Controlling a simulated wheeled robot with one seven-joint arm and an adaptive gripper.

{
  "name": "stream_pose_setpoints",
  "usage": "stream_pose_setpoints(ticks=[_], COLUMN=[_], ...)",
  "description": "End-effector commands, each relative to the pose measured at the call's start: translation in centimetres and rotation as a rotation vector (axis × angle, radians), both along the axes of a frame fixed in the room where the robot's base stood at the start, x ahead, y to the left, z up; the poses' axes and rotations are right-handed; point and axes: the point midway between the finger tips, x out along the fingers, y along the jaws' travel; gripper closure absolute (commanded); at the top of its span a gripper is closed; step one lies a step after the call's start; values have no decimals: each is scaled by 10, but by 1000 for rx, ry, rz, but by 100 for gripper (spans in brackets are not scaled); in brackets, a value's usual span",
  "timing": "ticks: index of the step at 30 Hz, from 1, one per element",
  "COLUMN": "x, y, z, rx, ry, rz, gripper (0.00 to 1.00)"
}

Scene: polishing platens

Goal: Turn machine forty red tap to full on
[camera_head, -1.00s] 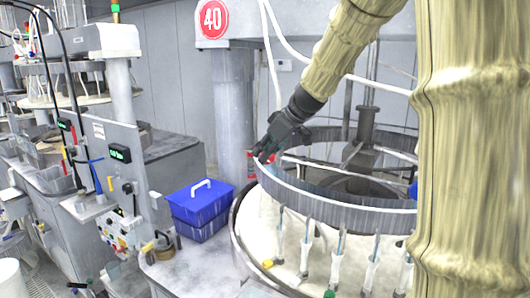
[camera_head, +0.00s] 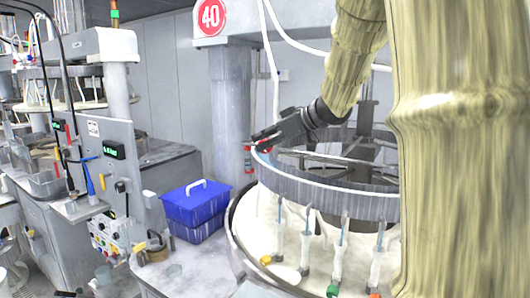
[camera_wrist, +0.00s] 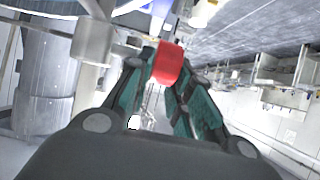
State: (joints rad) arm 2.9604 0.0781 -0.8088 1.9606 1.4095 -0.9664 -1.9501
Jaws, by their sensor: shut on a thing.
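The red tap (camera_wrist: 168,62) sits between the fingertips of my gripper (camera_wrist: 160,75) in the wrist view, and the gripper is shut on it. In the head view my gripper (camera_head: 262,141) is at the left rim of the ring over machine forty's platen, with a bit of red showing under its tips. The fingers hide most of the tap there, so its exact angle cannot be told. The round red "40" sign (camera_head: 211,16) is on the machine's upper beam.
A blue box (camera_head: 195,207) with a white handle stands on the bench left of the platen. The grey column (camera_head: 232,110) is close behind my gripper. White hoses (camera_head: 276,90) hang beside it. Several tubes with coloured ends hang from the ring (camera_head: 330,198).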

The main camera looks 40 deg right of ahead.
Motion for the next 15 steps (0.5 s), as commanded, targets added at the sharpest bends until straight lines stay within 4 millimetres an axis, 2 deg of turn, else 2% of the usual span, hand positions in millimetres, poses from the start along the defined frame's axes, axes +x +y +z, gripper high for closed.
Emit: stream_pose_setpoints(ticks=[1, 15], x=[0, -3], y=[-1, -1], z=[-7, -9], rx=[2, 48], ry=[-17, -172], rz=[-2, 0], gripper=[100, 100])
